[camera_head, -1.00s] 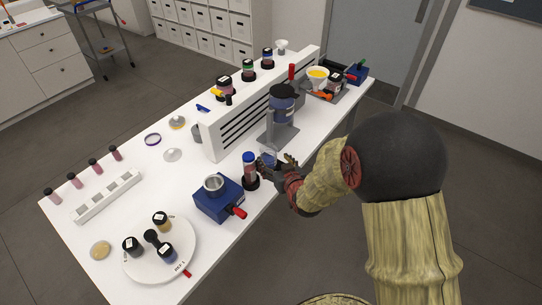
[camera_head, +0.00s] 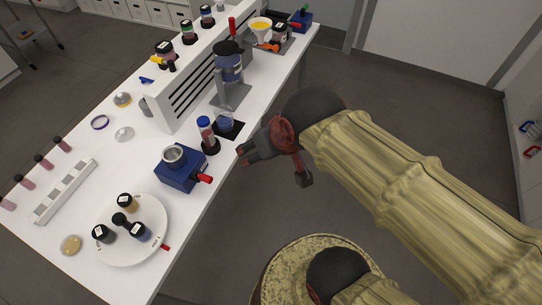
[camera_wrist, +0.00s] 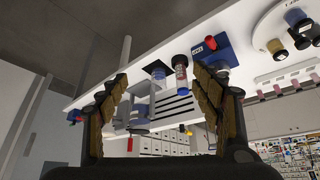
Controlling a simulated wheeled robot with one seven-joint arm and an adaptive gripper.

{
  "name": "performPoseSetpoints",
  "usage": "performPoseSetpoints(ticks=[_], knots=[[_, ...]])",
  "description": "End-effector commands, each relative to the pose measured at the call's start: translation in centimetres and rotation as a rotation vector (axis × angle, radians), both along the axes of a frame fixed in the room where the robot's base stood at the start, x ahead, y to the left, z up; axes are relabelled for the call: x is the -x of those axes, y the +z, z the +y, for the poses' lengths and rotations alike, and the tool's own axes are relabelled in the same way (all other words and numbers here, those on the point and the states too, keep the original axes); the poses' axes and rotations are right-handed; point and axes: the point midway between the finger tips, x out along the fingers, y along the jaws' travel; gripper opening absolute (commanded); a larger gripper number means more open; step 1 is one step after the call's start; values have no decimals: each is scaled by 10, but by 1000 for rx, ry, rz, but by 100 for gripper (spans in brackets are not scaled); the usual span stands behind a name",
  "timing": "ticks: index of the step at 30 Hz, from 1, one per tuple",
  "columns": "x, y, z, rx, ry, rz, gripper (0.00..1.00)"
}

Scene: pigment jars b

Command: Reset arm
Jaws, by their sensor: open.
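My gripper (camera_head: 243,153) is past the table's near edge, over the floor, apart from the table's items. In the wrist view its two dark, tan-padded fingers (camera_wrist: 160,95) stand wide apart with nothing between them. A glass jar with blue in it (camera_head: 225,121) stands on a dark pad below the grey dispenser stand (camera_head: 229,66). A tube with a blue cap and red contents (camera_head: 206,132) stands just left of it, and also shows in the wrist view (camera_wrist: 180,75).
A blue device with a metal cup (camera_head: 181,168) and a red-handled lever sits near the table's front edge. A round white tray (camera_head: 150,213) holds several dark-capped jars. A slotted white rack (camera_head: 180,100) stands behind.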

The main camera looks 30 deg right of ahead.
Motion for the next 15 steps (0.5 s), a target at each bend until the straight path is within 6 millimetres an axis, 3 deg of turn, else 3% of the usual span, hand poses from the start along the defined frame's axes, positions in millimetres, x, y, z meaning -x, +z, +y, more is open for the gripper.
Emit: performPoseSetpoints(ticks=[1,5,15], knots=[[15,3,2,-3,4,16,66],[36,5,5,-10,10,51,66],[38,4,5,-10,10,57,66]])
